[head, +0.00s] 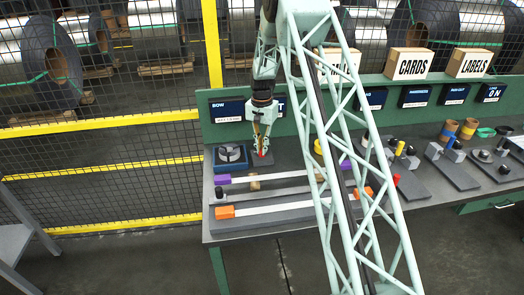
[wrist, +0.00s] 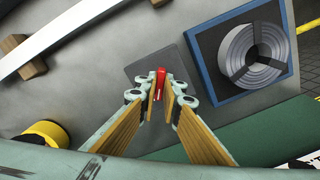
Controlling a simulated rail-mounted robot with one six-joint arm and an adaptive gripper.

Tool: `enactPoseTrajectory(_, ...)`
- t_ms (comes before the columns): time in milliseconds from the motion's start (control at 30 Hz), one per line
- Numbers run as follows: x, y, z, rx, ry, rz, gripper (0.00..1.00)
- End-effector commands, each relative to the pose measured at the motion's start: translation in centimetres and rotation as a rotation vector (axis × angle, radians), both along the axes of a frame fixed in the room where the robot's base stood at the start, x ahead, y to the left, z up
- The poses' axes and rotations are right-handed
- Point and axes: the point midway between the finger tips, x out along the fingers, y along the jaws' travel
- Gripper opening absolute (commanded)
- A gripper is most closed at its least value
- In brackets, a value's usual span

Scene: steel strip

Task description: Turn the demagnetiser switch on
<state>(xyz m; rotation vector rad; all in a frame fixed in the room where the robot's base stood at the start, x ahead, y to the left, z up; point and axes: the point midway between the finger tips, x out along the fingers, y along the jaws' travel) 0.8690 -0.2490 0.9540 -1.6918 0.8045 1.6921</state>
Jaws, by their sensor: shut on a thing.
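A small red upright piece (wrist: 160,84) stands over a dark grey plate (wrist: 141,72) in the wrist view. I cannot tell for sure whether it is the demagnetiser switch, since no label on it is readable. My gripper (wrist: 161,89) is shut on this red piece, with a fingertip on either side. In the head view my gripper (head: 262,151) points down at the left part of the bench, beside a blue-framed round chuck. Its fingertips and the plate hide the base of the red piece.
The blue-framed chuck (head: 230,157) stands close to my gripper. Two long strips, one with purple ends (head: 222,179) and one with orange ends (head: 225,212), lie in front. A green sign board (head: 210,125) rises behind. My arm hides the bench's middle.

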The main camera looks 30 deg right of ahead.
Motion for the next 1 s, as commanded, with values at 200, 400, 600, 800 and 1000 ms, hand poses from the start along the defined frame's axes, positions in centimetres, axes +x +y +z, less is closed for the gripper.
enactPoseTrajectory(200, 0.08, -0.03, 0.01, 0.0, -0.001, -0.092, 0.0)
enactPoseTrajectory(400, 0.08, -0.03, 0.04, 0.0, -0.001, -0.13, 0.0)
enactPoseTrajectory(600, 0.08, -0.03, 0.07, 0.0, -0.001, -0.136, 0.0)
enactPoseTrajectory(800, 0.08, -0.03, 0.07, 0.0, -0.001, -0.136, 0.0)
enactPoseTrajectory(1000, 0.05, -0.02, 0.04, 0.0, -0.001, -0.135, 0.2)
